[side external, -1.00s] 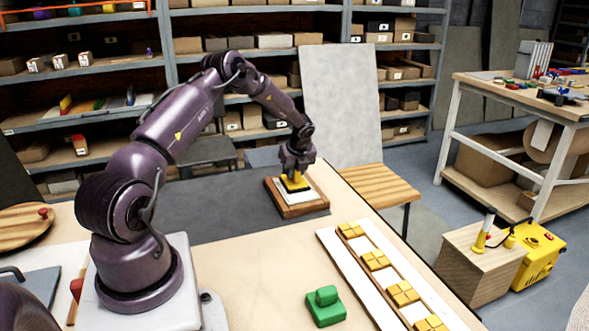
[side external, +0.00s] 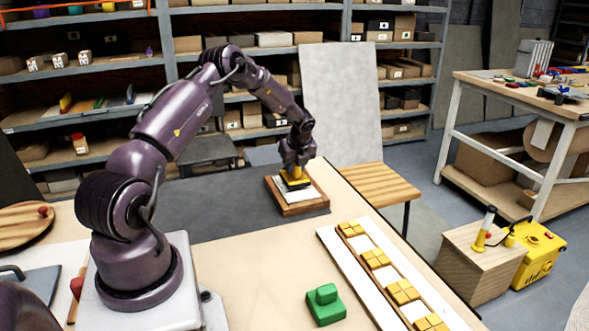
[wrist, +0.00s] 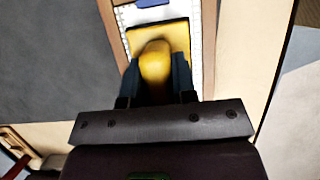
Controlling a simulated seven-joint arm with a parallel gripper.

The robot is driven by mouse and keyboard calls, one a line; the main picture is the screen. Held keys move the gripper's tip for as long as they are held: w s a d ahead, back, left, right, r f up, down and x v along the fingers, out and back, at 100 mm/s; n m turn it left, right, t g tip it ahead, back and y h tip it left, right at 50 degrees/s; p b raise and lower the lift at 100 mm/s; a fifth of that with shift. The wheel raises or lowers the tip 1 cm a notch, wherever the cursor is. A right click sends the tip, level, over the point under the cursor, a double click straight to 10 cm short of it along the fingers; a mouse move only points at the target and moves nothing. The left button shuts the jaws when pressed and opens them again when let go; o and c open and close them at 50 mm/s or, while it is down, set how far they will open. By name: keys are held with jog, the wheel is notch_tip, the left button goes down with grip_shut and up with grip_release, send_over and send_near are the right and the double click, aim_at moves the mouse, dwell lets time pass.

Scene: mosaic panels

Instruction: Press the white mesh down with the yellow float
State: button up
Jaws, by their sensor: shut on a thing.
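The yellow float (side external: 296,178) is in my gripper (side external: 297,165), over the wooden-framed panel (side external: 303,210) at the back of the table. In the wrist view the gripper (wrist: 155,75) is shut on the yellow handle of the float (wrist: 155,62), and the float's flat plate lies below it. The white mesh (side external: 310,196) lies within the frame and shows around the float. In the wrist view its white edge (wrist: 196,60) shows to the right of the plate. The plate hides part of the mesh. I cannot tell whether the float touches it.
A green block (side external: 325,308) stands on the table at the front. A white strip with several yellow tile groups (side external: 377,260) lies to the right. In the wrist view a blue item (wrist: 150,3) shows at the top edge. A dark grey mat (side external: 215,207) lies left of the panel.

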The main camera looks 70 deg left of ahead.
jog(key=shift+r, duration=2.8)
jog(key=w+d+r, duration=0.2)
jog(key=w+d, duration=0.2)
jog(key=d, duration=0.8)
jog(key=w+d+r, duration=0.3)
jog(key=d, duration=0.8)
jog(key=s+d+n+g+h, duration=0.2)
jog(key=s+d+n, duration=0.3)
jog(key=d+n, duration=0.3)
jog(key=s+d+n+g+h, duration=0.2)
jog(key=s+d+n, duration=0.4)
jog(key=d+n, duration=0.2)
jog(key=shift+r+n, duration=0.4)
jog(key=shift+n, duration=0.6)
jog(key=shift+d, duration=0.1)
